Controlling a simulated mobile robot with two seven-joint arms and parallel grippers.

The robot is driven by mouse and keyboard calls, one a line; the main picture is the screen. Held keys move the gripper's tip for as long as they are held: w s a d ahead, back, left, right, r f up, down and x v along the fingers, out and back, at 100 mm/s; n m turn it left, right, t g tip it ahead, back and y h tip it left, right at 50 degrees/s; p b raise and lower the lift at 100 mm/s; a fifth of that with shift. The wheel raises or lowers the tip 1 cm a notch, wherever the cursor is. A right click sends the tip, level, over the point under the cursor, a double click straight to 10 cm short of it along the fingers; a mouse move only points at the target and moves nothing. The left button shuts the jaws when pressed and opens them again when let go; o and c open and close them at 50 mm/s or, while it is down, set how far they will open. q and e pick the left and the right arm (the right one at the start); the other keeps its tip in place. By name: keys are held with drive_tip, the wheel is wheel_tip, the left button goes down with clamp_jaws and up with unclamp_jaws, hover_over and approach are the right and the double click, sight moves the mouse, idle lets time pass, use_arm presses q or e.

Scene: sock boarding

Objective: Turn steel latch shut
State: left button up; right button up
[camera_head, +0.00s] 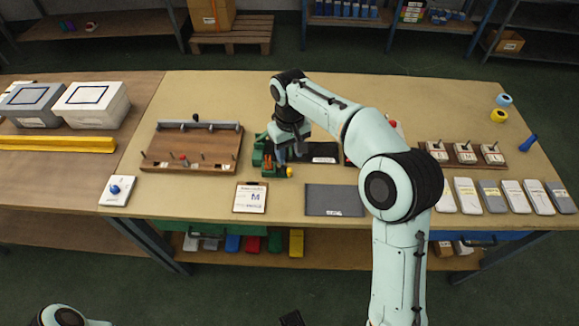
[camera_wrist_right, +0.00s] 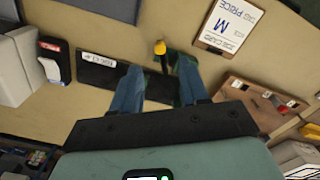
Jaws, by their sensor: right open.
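My right gripper (camera_head: 281,155) is over the green fixture (camera_head: 258,152) near the middle of the bench. In the right wrist view its two blue fingers (camera_wrist_right: 159,88) are apart, with nothing seen held between them. A dark lever with a yellow knob (camera_wrist_right: 160,47) shows just beyond the fingertips; the knob also shows in the head view (camera_head: 290,172). One finger overlaps the green fixture in the wrist view, and I cannot tell whether it touches. I cannot make out a steel latch for certain; the gripper hides part of the fixture. My left gripper is out of view.
A wooden board with pegs (camera_head: 157,163) lies left of the fixture. A price card (camera_head: 250,198) and a dark grey mat (camera_head: 334,200) lie in front. A dark labelled strip (camera_head: 322,153) lies close on the right. Several grey and white packs (camera_head: 468,196) line the right side.

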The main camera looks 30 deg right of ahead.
sight(290, 170)
wheel_tip(290, 170, down, 6)
drive_tip(key=shift+f+b, duration=0.25)
drive_tip(key=shift+b, duration=0.15)
clamp_jaws()
